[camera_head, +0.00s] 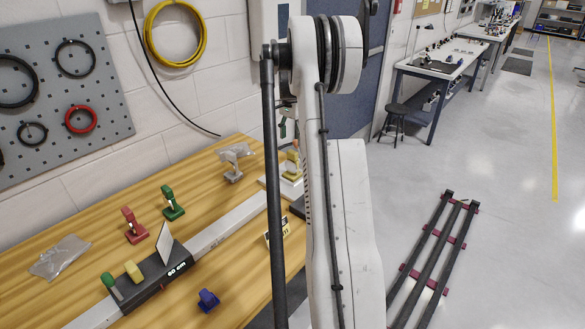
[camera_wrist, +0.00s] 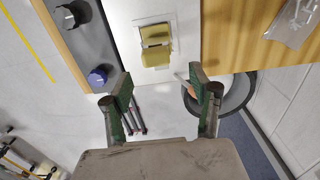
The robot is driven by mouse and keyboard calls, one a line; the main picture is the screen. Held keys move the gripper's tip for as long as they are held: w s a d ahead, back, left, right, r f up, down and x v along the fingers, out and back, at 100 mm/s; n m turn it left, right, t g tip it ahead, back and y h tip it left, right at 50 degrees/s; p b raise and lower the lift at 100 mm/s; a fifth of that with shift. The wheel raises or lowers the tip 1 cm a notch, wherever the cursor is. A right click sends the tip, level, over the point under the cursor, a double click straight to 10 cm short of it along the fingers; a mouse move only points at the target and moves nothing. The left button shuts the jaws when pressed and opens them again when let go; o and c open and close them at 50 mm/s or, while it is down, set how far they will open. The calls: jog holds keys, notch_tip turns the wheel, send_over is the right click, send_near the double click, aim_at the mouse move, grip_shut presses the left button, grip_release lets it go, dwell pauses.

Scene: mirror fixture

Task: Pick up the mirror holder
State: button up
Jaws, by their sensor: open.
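I cannot tell for sure which piece is the mirror holder. A yellow block-like piece (camera_wrist: 155,46) on a white plate stands on the white rail in the wrist view. It seems to be the pale yellow piece (camera_head: 292,164) partly hidden by my arm in the head view. My gripper (camera_wrist: 161,72) is open, its two green-padded fingers apart, with the yellow piece beyond the fingertips. A small thin tan and orange thing shows near the right finger; its nature is unclear. In the head view, a black carriage (camera_head: 150,280) on the rail bears a tilted white plate (camera_head: 164,243).
The wooden bench (camera_head: 110,225) also holds a red piece (camera_head: 134,226), a green piece (camera_head: 172,203), a blue piece (camera_head: 208,300) and a clear plastic bag (camera_head: 60,257). A pegboard (camera_head: 100,110) hangs behind.

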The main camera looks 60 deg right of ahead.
aim_at(292, 151)
jog(key=shift+s+a+f+p, duration=0.15)
jog(key=shift+f+p, duration=0.2)
jog(key=shift+f, duration=1.3)
jog(key=shift+s+a+f+p, duration=0.15)
jog(key=shift+f+p, duration=0.2)
jog(key=shift+f, duration=1.25)
jog(key=shift+d, duration=0.1)
grip_shut()
